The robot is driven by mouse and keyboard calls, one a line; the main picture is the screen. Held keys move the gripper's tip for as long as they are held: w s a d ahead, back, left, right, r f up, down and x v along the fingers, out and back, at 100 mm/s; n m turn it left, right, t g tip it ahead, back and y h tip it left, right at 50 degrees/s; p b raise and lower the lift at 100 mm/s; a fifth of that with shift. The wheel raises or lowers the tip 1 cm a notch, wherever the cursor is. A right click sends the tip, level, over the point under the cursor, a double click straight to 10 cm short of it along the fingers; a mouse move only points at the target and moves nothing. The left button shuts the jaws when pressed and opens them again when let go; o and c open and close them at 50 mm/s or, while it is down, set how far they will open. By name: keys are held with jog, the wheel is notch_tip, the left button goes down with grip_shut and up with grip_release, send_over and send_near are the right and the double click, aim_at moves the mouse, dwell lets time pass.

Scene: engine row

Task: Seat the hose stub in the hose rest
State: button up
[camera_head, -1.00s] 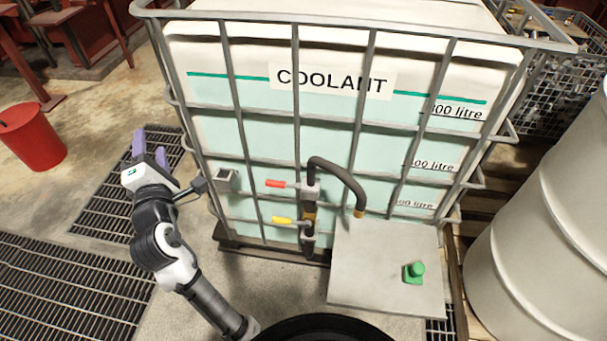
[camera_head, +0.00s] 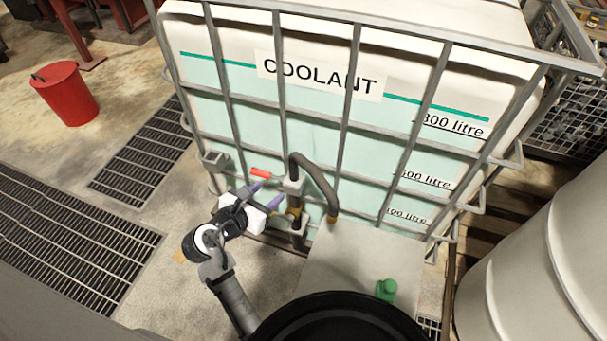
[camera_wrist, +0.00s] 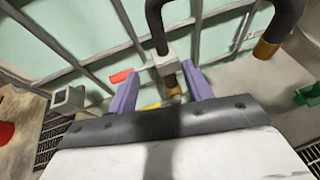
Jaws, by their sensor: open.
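The black curved hose (camera_head: 318,178) arches from the valve pipe on the coolant tank, and its brass-coloured end (camera_head: 332,218) hangs over the grey platform. The hose end also shows at the upper right of the wrist view (camera_wrist: 265,48). A grey square open bracket (camera_head: 213,158) on the cage's left side may be the hose rest; it also shows at left in the wrist view (camera_wrist: 68,98). My gripper (camera_head: 266,194) is open in front of the valves. In the wrist view its purple fingers (camera_wrist: 160,86) stand either side of the valve pipe and yellow handle; contact is unclear.
A red valve handle (camera_head: 260,172) sits just above my fingers. The yellow handle (camera_wrist: 152,105) lies low between them. A green fitting (camera_head: 386,290) stands on the grey platform (camera_head: 345,262). Cage bars back the area; a white drum (camera_head: 540,260) stands right.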

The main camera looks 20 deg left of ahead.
aim_at(291, 175)
jog(key=p+x, duration=0.2)
jog(key=x, duration=1.1)
jog(key=shift+w+d+f, duration=0.15)
jog(key=shift+w+d, duration=0.05)
jog(key=shift+w, duration=0.1)
grip_shut()
